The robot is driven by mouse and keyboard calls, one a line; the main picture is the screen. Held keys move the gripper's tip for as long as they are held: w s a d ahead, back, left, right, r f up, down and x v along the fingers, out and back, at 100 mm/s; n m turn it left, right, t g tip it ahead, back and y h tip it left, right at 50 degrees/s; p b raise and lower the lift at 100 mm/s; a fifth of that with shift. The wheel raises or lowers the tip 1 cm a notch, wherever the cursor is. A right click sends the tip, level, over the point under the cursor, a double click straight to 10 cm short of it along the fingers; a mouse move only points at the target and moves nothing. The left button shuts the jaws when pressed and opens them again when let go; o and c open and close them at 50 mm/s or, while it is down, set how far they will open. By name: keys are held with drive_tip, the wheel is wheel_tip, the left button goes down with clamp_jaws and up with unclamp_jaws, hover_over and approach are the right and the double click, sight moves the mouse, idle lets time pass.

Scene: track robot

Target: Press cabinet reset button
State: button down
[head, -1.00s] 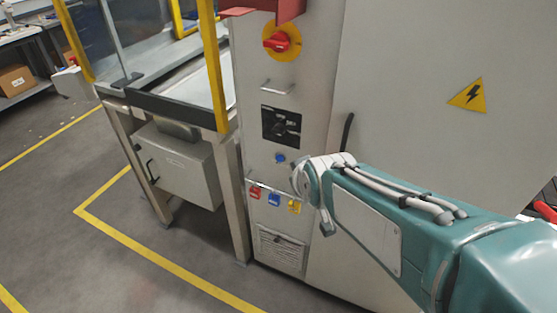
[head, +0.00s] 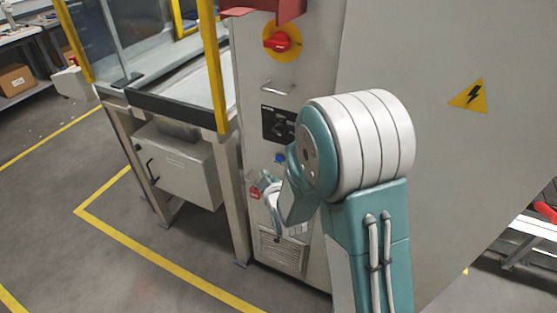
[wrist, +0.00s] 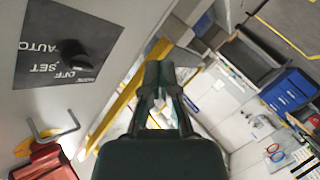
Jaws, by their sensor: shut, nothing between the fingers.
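The grey cabinet (head: 255,115) stands in the middle of the head view. A small round blue button (head: 280,158) sits on its narrow front, below a black switch panel (head: 277,124). In the wrist view, the panel (wrist: 68,45) shows upside down with its black knob; the blue button is out of that frame. My gripper (wrist: 158,70) is shut and empty, its fingers beside the cabinet front, apart from it, pointing toward the room behind. In the head view my arm's end is low before the cabinet; its fingers are hard to make out.
A red switch (head: 278,41) on a yellow disc and a metal handle (head: 277,88) are above the panel. A yellow-framed guarded table (head: 175,95) stands left. The floor (head: 80,250) at front left is clear. The wrist view shows blue drawers (wrist: 288,90).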

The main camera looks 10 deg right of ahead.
sight(276, 159)
drive_tip(key=shift+a+f+n+t+y, duration=0.1)
drive_tip(key=shift+a+f+n+t, duration=0.2)
drive_tip(key=shift+f, duration=0.45)
drive_tip(key=shift+a+f+n+t+y, duration=0.1)
drive_tip(key=shift+f+n+t, duration=0.25)
drive_tip(key=shift+f, duration=0.35)
drive_tip(key=shift+a+f+n+t+y, duration=0.1)
drive_tip(key=shift+a+f+n+t, duration=0.2)
drive_tip(key=shift+f, duration=0.45)
drive_tip(key=shift+d, duration=0.2)
drive_tip(key=shift+w+d, duration=0.9)
drive_tip(key=shift+w, duration=0.25)
drive_tip(key=shift+w+d, duration=0.85)
drive_tip(key=shift+w, duration=0.3)
drive_tip(key=shift+w+d, duration=0.9)
drive_tip(key=shift+w, duration=0.25)
drive_tip(key=shift+d, duration=0.1)
drive_tip(key=shift+w+d, duration=0.2)
drive_tip(key=shift+w, duration=0.05)
drive_tip(key=shift+w+d+r, duration=0.1)
drive_tip(key=shift+w+d, duration=0.2)
drive_tip(key=shift+w, duration=0.1)
drive_tip(key=shift+s+a, duration=0.55)
drive_tip(key=shift+s, duration=0.2)
